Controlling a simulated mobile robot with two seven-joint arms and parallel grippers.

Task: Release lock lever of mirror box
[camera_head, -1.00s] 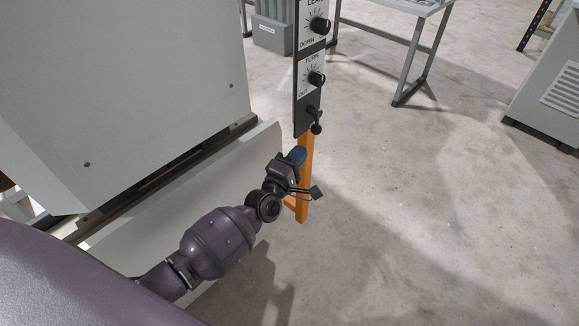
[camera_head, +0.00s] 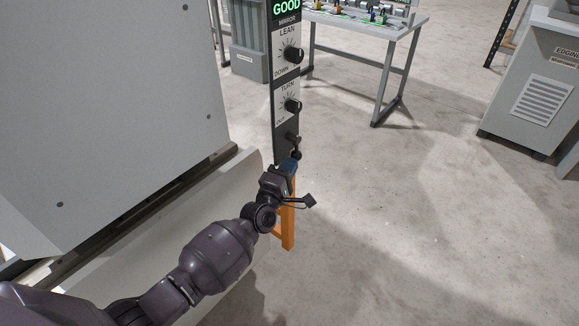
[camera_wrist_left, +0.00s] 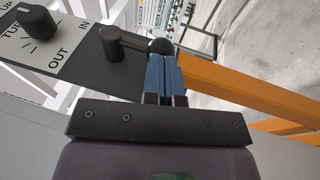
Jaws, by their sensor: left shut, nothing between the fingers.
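The mirror box's black control panel (camera_head: 287,122) stands on an orange post (camera_head: 288,228). Its lock lever (camera_head: 294,145) sits at the bottom of the panel, a black pivot with an arm ending in a ball. In the left wrist view the lever pivot (camera_wrist_left: 112,42) is at left, and the ball (camera_wrist_left: 160,46) is right at the fingertips. My left gripper (camera_head: 290,166) is shut with nothing between its blue fingers (camera_wrist_left: 165,75), just below the ball. I cannot tell whether they touch. My right gripper is out of view.
Above the lever are the TURN knob (camera_head: 293,105) and LEAN knob (camera_head: 293,54), under a green GOOD display (camera_head: 286,8). A large grey cabinet (camera_head: 110,110) stands left of the panel. A work table (camera_head: 390,45) is behind.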

